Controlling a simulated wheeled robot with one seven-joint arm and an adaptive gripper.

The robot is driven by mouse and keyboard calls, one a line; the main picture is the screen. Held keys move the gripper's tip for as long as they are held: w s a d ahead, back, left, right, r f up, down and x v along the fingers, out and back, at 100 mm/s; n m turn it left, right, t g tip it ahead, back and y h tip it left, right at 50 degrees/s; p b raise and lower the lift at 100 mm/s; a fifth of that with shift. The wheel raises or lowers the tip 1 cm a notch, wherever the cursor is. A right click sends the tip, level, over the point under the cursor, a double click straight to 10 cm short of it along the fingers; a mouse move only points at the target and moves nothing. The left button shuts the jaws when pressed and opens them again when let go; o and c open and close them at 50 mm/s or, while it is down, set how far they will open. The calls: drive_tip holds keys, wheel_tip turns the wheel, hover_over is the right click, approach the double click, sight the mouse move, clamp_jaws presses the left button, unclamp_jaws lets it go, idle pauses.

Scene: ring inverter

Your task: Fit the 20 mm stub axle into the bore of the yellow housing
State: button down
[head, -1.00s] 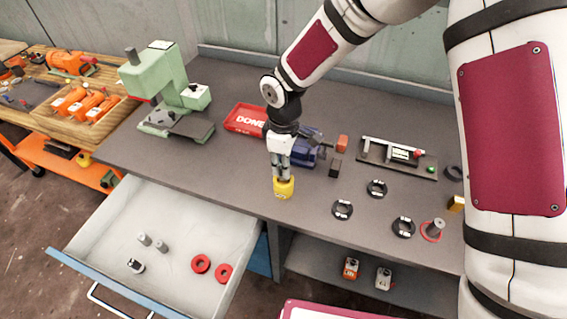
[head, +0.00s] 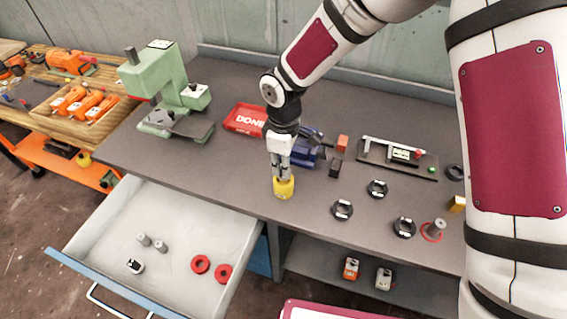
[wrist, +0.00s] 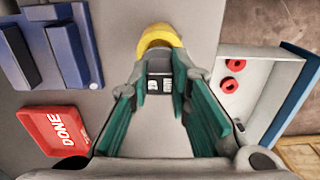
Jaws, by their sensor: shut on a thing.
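The yellow housing (head: 284,188) stands upright on the grey bench near its front edge. In the wrist view the housing (wrist: 160,37) shows just past my fingertips. My gripper (head: 281,172) points down directly above it. In the wrist view my gripper (wrist: 159,85) is shut on a dark grey piece with white label marks, which I take for the stub axle (wrist: 159,84). The axle is in line with the housing and its far end meets or overlaps the housing in the picture. The bore is hidden, so I cannot tell how deep the axle sits.
An open drawer (head: 95,232) holds grey pins and red rings (head: 201,264). A red DONE tray (head: 244,118) and a blue vise (head: 306,152) stand behind the housing. Black rings (head: 343,210) lie to the right. A green press (head: 165,90) stands at left.

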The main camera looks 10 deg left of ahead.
drive_tip(key=shift+f+b, duration=0.6)
drive_tip(key=shift+f, duration=0.95)
drive_tip(key=c, duration=1.4)
unclamp_jaws()
wheel_tip(320, 180, up, 12)
drive_tip(key=shift+r, duration=0.1)
